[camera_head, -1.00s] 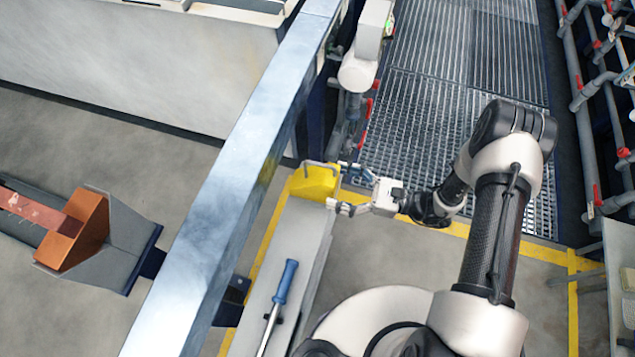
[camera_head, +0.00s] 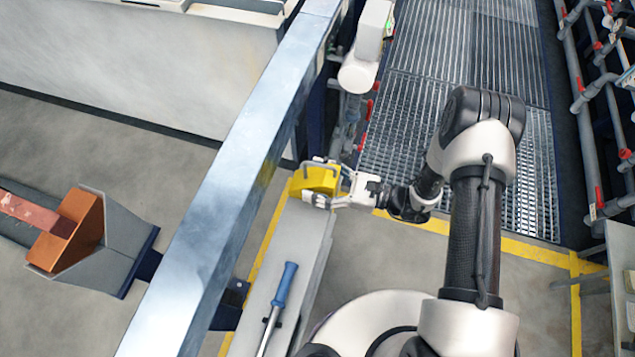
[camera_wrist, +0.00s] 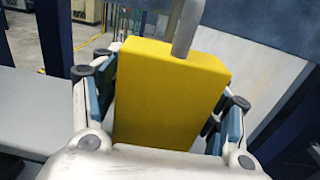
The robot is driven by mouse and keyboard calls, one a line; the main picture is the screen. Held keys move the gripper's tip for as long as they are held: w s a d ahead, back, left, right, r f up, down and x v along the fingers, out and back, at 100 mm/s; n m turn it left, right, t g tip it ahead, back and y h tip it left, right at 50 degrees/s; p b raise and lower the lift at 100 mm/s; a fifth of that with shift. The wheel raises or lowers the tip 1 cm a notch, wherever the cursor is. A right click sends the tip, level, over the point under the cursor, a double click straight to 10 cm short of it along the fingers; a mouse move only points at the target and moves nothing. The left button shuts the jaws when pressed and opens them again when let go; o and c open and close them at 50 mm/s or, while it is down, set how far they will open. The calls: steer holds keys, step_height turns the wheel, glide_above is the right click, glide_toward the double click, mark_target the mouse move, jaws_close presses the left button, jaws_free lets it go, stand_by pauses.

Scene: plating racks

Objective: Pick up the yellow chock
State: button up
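The yellow chock (camera_head: 318,178) is a block with a grey bar handle on top. It sits at the far end of a narrow grey ledge (camera_head: 291,245). My gripper (camera_head: 322,186) reaches it from the right, with its fingers spread on either side of the block. In the wrist view the yellow chock (camera_wrist: 168,95) fills the space between the blue finger pads. The left pad is close to its side, and a small gap seems to show at the right pad. The chock's lower part is hidden by my gripper.
A blue-handled tool (camera_head: 285,285) lies on the ledge nearer to me. A long metal beam (camera_head: 235,170) runs along the ledge's left side. Grating (camera_head: 455,70) and pipes with red fittings (camera_head: 590,120) lie beyond and to the right.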

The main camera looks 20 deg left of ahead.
steer(key=c, duration=1.2)
steer(key=shift+c, duration=0.4)
steer(key=shift+r, duration=0.1)
